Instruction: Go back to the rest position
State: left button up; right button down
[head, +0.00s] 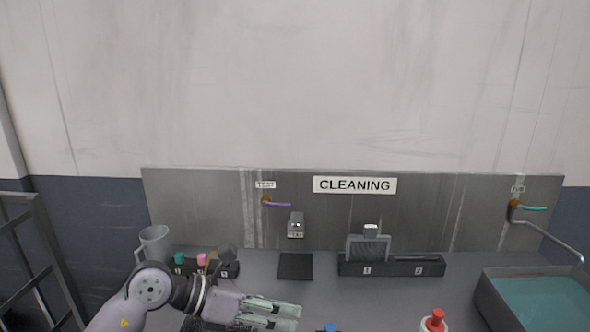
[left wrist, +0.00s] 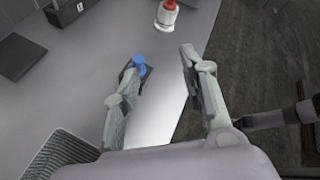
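My left gripper (head: 298,316) reaches in from the lower left of the head view, above the grey counter (head: 320,290). In the left wrist view its two fingers (left wrist: 162,64) stand apart with nothing between them. A blue-topped thing (head: 328,328) is just right of the fingertips, mostly cut off by the frame edge. In the left wrist view its blue top (left wrist: 138,62) shows beside the left finger, partly hidden. My right gripper is not in the head view.
A red-topped white bottle (head: 433,323) stands at the counter's front. A water-filled sink (head: 485,300) is at right. A grey jug (head: 154,244) and a dark holder (head: 391,266) stand along the back, with a black pad (head: 295,266) between. A dark frame (head: 45,250) stands at left.

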pick_arm(q)
notch_tip(320, 180, up, 10)
jog(key=s+d+n+t+h, duration=0.2)
jog(key=d+n+t+h, duration=0.1)
jog(key=n+t+h, duration=0.3)
jog(key=w+a+r+n+t+y, duration=0.1)
jog(key=w+a+n+t+y, duration=0.2)
jog(key=a+n+t+y, duration=0.95)
jog(key=s+a+f+n+g+y, duration=0.1)
jog(key=a+f+n+g+y, duration=0.25)
jog(key=f+n, duration=0.6)
jog(key=s+a+f+n+g+y, duration=0.2)
jog(key=a+f+n+y, duration=0.25)
jog(key=f+n, duration=0.5)
jog(key=s+f+n+g+h, duration=0.1)
jog(key=s+f+n+g, duration=0.2)
jog(key=s+f+g, duration=0.6)
jog(key=s+f+n+g+h, duration=0.25)
jog(key=s+f, duration=0.45)
jog(key=s, duration=0.7)
notch_tip(320, 180, down, 28)
jog(key=s+d+g+y, duration=0.1)
jog(key=s+g, duration=0.2)
jog(key=s+a+f, duration=0.3)
jog(key=s+f, duration=1.1)
jog(key=s, duration=0.1)
jog(key=shift+s+f+g, duration=0.15)
jog(key=shift+f+g, duration=0.2)
